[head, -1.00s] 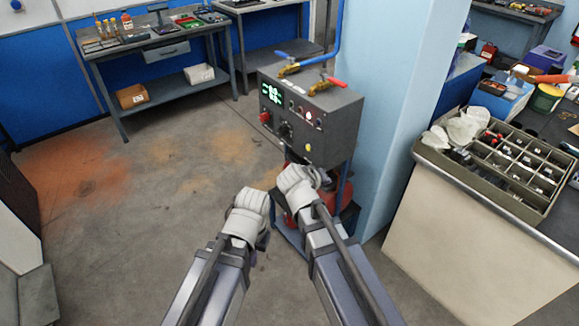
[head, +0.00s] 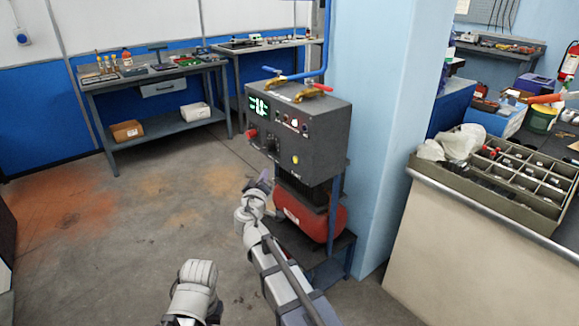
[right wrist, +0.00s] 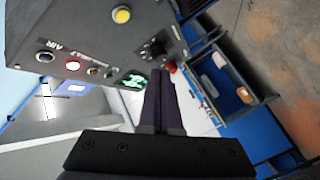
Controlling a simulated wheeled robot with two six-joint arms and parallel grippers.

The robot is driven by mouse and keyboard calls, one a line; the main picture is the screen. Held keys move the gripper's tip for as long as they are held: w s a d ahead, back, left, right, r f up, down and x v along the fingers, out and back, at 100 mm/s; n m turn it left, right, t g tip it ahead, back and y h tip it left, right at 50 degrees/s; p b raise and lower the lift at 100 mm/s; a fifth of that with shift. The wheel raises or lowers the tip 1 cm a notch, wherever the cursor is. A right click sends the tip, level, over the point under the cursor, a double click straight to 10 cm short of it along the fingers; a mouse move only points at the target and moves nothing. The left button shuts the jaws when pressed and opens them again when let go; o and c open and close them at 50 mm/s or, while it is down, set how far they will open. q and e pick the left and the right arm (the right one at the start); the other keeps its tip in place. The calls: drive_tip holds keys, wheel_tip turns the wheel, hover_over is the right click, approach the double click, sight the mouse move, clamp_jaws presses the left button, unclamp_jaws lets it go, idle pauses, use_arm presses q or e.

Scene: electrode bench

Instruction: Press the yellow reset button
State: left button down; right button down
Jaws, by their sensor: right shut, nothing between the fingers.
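The yellow button (head: 295,159) is on the lower front panel of a dark grey control box (head: 325,140). It also shows as a round yellow cap in the right wrist view (right wrist: 121,14), near the top edge. My right gripper (head: 263,181) is just in front of and below the box, left of and lower than the button. In the right wrist view its fingers (right wrist: 160,98) are shut together and empty, pointing past the panel, apart from the button. My left arm's pale wrist shows at the bottom of the head view; its fingers cannot be made out.
The panel also bears a red knob (head: 252,133), a black dial, small lamps and a lit green display (head: 259,107). A red tank (head: 310,212) sits below the box. A blue-white pillar (head: 375,130) stands right behind. Open floor lies to the left.

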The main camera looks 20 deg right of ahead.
sight(295, 160)
drive_tip(key=w+d, duration=0.3)
drive_tip(key=d, duration=0.5)
drive_tip(key=shift+d, duration=0.2)
idle(0.3)
drive_tip(key=shift+d, duration=0.15)
idle(1.9)
drive_tip(key=shift+w+d, duration=0.1)
drive_tip(key=shift+d, duration=0.15)
drive_tip(key=shift+w+d, duration=0.15)
drive_tip(key=shift+d, duration=0.25)
idle(0.7)
drive_tip(key=shift+a, duration=0.1)
drive_tip(key=shift+s+a, duration=0.3)
drive_tip(key=shift+a, duration=0.35)
drive_tip(key=shift+a, duration=0.15)
